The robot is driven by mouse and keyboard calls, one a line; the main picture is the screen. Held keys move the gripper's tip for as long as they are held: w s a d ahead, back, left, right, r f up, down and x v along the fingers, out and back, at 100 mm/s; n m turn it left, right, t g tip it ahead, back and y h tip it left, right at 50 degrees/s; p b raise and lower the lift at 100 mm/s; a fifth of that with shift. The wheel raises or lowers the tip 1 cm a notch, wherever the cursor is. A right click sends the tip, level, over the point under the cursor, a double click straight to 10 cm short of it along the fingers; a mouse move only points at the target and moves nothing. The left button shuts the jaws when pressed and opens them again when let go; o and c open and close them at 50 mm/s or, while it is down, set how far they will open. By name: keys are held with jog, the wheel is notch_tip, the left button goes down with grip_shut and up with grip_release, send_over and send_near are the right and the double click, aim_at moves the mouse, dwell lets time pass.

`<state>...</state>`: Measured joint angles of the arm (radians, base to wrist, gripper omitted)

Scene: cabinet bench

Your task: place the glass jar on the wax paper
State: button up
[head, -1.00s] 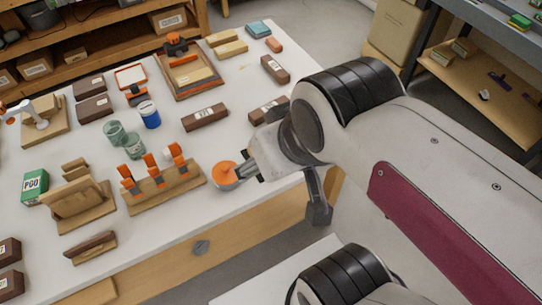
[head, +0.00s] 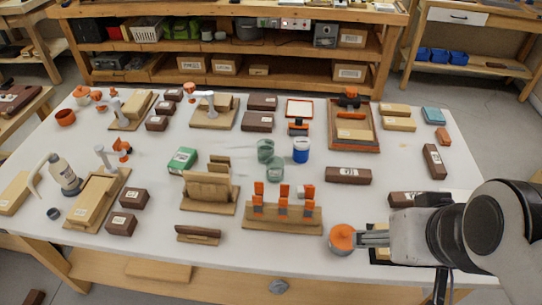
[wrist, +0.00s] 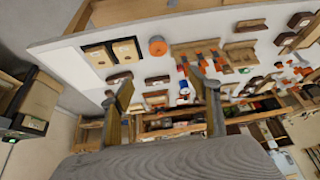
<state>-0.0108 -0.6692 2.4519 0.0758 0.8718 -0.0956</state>
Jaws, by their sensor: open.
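Two greenish see-through glass jars (head: 265,150) stand close together near the middle of the table in the head view; the nearer glass jar (head: 276,168) is just in front of the other. I cannot tell which sheet is the wax paper; a white sheet with a red-orange border (head: 299,108) lies farther back. My gripper (head: 360,239) is at the table's front right, right of an orange-topped round tin (head: 342,237) in the picture. In the wrist view my gripper (wrist: 168,95) has its fingers wide apart with nothing between them. The jars are not clear there.
A blue jar (head: 301,151) stands right beside the glass jars. A wooden rack with orange clips (head: 283,218) is in front of them. Dark boxes (head: 348,175) lie to the right. Two dark-edged tan pieces (wrist: 125,50) lie near the table edge. White tabletop between items is free.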

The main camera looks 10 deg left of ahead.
jog(key=w+a+r+n+y, duration=0.1)
jog(key=w+a+n+y, duration=0.1)
jog(key=w+a, duration=0.3)
jog(key=w+a+n+y, duration=0.1)
jog(key=w+a, duration=0.2)
jog(key=w, duration=0.5)
jog(key=n+t+y, duration=0.1)
jog(key=n+y, duration=0.1)
jog(key=n, duration=0.3)
send_over(273, 144)
jog(key=s+d, duration=0.2)
jog(key=s, duration=0.3)
notch_tip(273, 144, down, 24)
jog(key=shift+w+a, duration=0.15)
jog(key=shift+r, duration=0.1)
jog(key=shift+x, duration=1.25)
jog(key=shift+a, duration=0.15)
